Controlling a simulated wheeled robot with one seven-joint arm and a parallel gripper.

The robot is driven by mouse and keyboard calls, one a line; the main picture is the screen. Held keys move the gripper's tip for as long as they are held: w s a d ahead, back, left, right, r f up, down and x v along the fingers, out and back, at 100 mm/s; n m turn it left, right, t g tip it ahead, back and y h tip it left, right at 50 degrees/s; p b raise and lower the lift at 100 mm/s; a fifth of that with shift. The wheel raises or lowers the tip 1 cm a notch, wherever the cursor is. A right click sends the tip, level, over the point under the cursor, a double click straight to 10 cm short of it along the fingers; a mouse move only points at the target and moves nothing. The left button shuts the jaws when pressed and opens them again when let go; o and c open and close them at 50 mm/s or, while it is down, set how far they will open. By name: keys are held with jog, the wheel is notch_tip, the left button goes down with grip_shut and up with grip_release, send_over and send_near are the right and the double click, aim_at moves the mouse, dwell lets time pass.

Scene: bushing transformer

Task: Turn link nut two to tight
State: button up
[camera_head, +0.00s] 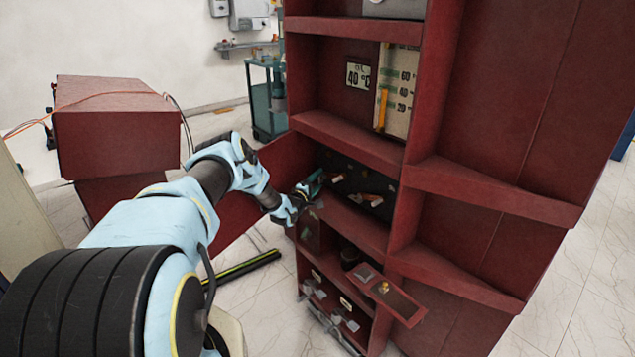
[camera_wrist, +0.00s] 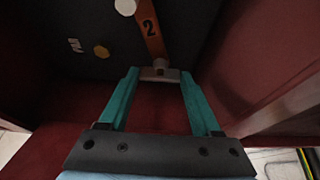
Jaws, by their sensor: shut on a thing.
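My gripper (camera_wrist: 158,80) reaches into the dark compartment, its two teal fingers closing on a grey metal nut (camera_wrist: 160,65). The nut sits at the lower end of an orange-brown link (camera_wrist: 151,38) marked "2". How far the nut is turned cannot be told. In the head view, my gripper (camera_head: 312,185) is at the left end of the black panel (camera_head: 345,183) in the red cabinet, and its fingers hide the nut there. Other links (camera_head: 372,199) on that panel show light round ends.
A red cabinet wall (camera_wrist: 255,70) stands close on the right. An opened flap (camera_head: 385,292) juts out below the compartment.

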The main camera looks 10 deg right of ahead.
jog(key=c, duration=0.4)
jog(key=shift+o, duration=0.2)
jog(key=shift+f, duration=0.1)
